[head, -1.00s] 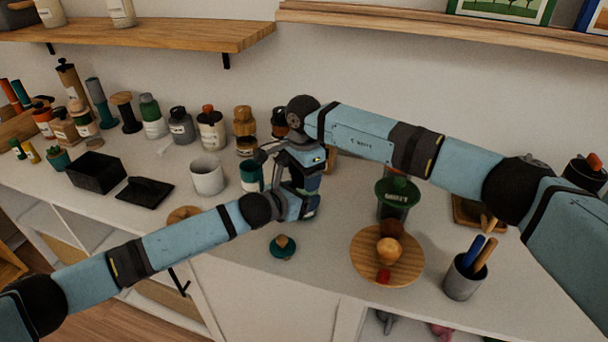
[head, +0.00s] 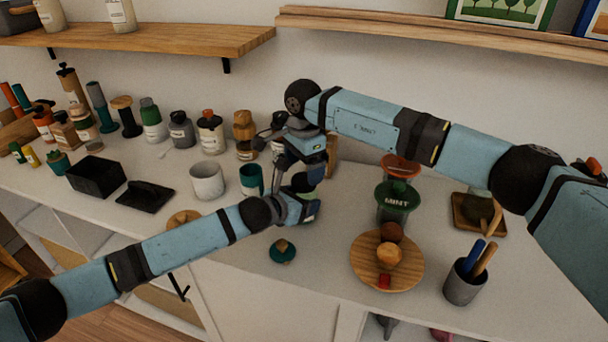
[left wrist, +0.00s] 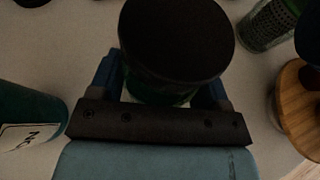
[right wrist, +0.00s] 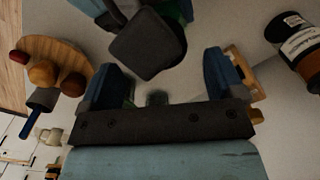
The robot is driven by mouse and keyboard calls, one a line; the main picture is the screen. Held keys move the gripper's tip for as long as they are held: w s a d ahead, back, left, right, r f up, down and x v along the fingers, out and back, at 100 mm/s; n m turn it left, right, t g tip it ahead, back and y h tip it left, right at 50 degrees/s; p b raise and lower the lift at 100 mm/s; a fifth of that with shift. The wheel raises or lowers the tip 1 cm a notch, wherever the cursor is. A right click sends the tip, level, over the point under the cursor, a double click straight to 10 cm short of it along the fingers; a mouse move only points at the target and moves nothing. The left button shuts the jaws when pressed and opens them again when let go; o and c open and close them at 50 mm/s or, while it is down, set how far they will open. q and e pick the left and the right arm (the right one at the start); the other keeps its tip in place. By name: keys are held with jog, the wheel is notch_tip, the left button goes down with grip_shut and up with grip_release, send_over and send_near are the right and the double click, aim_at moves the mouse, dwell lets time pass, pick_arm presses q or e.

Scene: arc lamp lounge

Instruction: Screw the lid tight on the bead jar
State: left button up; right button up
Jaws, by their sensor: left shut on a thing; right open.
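The bead jar, greenish glass with a wide dark round lid (left wrist: 178,40) on top, stands between the fingers of my left gripper (left wrist: 160,92) in the left wrist view. My left gripper is shut on the jar's body, and the lid covers most of it from above. In the head view my left gripper (head: 303,190) is at the counter's middle; the jar is largely hidden by the arms there. My right gripper (right wrist: 163,85) is open, above the left one in the head view (head: 283,152). I cannot tell how far its fingers are from the lid.
A teal cup (head: 251,180) and a grey cup (head: 207,180) stand left of the grippers. A pen cup (head: 463,285) is near the front edge. Bottles line the back left.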

aim_at(304, 179)
jog(key=shift+r, duration=0.1)
jog(key=shift+c, duration=0.5)
jog(key=shift+r, duration=0.2)
notch_tip(304, 179, up, 3)
jog(key=n, duration=0.3)
jog(key=shift+f, duration=3.95)
jog(key=c, duration=0.9)
jog(key=m, duration=0.3)
